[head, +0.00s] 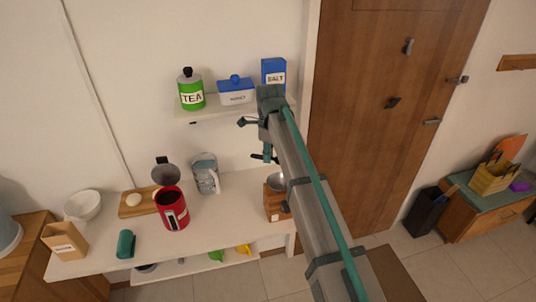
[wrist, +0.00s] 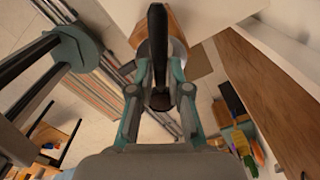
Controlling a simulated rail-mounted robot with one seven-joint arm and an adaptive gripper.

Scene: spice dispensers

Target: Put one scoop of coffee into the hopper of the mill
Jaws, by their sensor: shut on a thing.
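My gripper (head: 267,152) is over the right end of the counter, above the mill (head: 277,208). It is shut on a black handle, which looks like that of the scoop (wrist: 157,45). The scoop's bowl and any coffee in it cannot be made out. The mill has a wooden body and a grey metal hopper (head: 276,182) on top. In the wrist view the mill (wrist: 176,27) shows behind the handle, with the hopper partly hidden. A red open canister (head: 172,210) with a white label stands mid-counter; its label is unreadable and its contents are dark.
A clear jug (head: 205,175) and a grey round pan (head: 165,174) stand behind the canister. A teal cylinder (head: 125,244), a paper carton (head: 65,241) and a white bowl (head: 83,205) are left. A shelf (head: 215,113) above holds containers. The counter between canister and mill is clear.

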